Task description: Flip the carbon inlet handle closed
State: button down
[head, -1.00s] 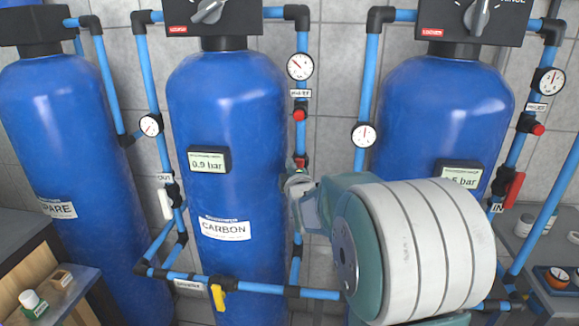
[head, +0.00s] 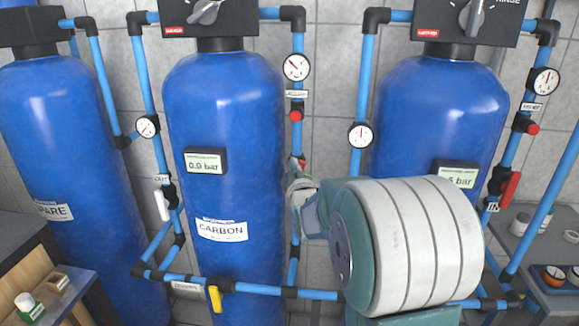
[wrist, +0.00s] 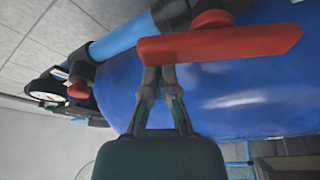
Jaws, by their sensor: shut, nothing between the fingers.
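The blue carbon tank (head: 222,130) stands in the middle of the head view, with its inlet pipe (head: 299,130) on its right side. The red inlet handle (wrist: 220,44) is a long flat bar across the top of the wrist view, its pivot on the valve at the pipe. In the head view only a small red bit of the handle (head: 301,163) shows above my gripper (head: 297,190); my arm hides much around it. In the wrist view my gripper (wrist: 158,78) is shut and empty, its fingertips at the handle's left end. I cannot tell whether they touch.
A pressure gauge (head: 296,67) and a red knob (head: 296,115) sit higher on the inlet pipe. A yellow handle (head: 215,298) is on the low pipe, and a white handle (head: 162,206) is left of the tank. Another blue tank (head: 440,110) stands to the right.

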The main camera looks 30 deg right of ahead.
jog(key=m+h, duration=0.1)
jog(key=m, duration=0.1)
jog(key=s+d+m+h, duration=0.1)
jog(key=m, duration=0.2)
jog(key=d+f+m+h, duration=0.1)
jog(key=m, duration=0.2)
jog(key=shift+s+d+t, duration=0.1)
jog(key=shift+s+t, duration=0.15)
jog(key=shift+t, duration=0.05)
jog(key=m+h, duration=0.1)
jog(key=m, duration=0.1)
jog(key=d+f+m+g+h, duration=0.1)
jog(key=m, duration=0.1)
jog(key=s+m+h, duration=0.1)
jog(key=m, duration=0.2)
jog(key=shift+d+f, duration=0.2)
jog(key=shift+f, duration=0.25)
